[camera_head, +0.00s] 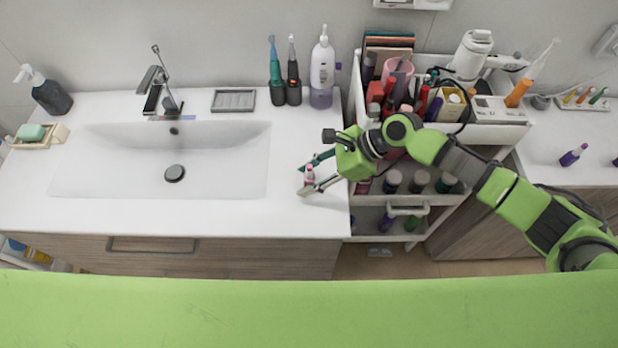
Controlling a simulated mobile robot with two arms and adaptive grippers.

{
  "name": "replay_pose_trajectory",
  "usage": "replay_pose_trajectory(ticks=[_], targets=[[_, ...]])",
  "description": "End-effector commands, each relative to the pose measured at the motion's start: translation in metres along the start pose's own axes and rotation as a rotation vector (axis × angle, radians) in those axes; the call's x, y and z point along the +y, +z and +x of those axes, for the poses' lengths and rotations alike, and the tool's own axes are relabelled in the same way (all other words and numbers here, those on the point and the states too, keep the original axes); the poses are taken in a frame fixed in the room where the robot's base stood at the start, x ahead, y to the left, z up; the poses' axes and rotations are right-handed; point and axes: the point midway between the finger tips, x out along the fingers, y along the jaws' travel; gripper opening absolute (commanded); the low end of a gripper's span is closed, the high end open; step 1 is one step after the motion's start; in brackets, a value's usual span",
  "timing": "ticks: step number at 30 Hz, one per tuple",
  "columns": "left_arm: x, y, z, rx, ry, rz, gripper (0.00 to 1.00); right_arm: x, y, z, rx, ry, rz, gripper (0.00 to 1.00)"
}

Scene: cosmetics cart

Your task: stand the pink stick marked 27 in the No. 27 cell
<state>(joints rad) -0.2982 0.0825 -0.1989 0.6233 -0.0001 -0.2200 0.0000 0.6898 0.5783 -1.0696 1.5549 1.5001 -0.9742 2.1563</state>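A small pink stick (309,176) with a pale top stands upright on the white counter, right of the sink. Any number on it is too small to read. My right gripper (307,181) reaches in from the right, low over the counter. Its two fingers are spread, one behind and one in front of the stick, with visible gaps. A white holder (501,115) with small dark marks sits at the right of the cart's top tray; I cannot read a 27 or make out its cells. My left gripper is not in view.
The cart (357,112) has a crowded top tray of tubes and bottles, with more bottles on the shelves below. Electric toothbrushes (293,92) and a pump bottle (321,75) stand behind the stick. The counter's front right is clear.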

Motion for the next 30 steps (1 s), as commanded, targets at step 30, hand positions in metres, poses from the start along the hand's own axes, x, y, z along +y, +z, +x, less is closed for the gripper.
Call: replay_pose_trajectory(ticks=[30], targets=[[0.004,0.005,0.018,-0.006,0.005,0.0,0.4,0.025,0.036,-0.05,0.0,-0.002,-0.006,0.0]])
